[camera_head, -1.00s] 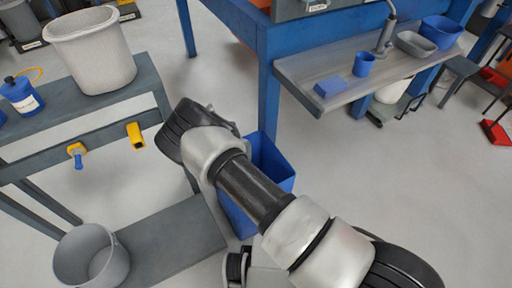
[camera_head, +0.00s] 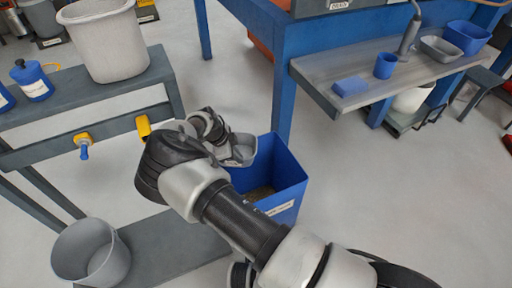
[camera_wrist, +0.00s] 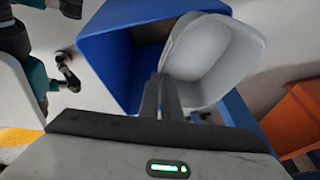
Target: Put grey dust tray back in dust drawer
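The grey dust tray (camera_head: 241,150) is a pale, rounded, open tray over the upper left edge of the blue bin (camera_head: 290,180). My gripper (camera_head: 213,130) is partly hidden by my arm in the head view. In the wrist view my gripper (camera_wrist: 163,88) has its dark fingers close together at the rim of the tray (camera_wrist: 212,62) and looks shut on it. The tray is tilted, and its inside looks empty. The blue bin (camera_wrist: 112,62) lies behind it. Brown dust shows at the bottom of the bin in the head view. I cannot make out the dust drawer.
A grey bench (camera_head: 60,105) with a large pale bucket (camera_head: 105,42) stands left. A grey bucket (camera_head: 92,252) sits low beside it. A blue frame (camera_head: 287,60) stands behind the bin, with a shelf (camera_head: 400,75) holding a cup and bowls.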

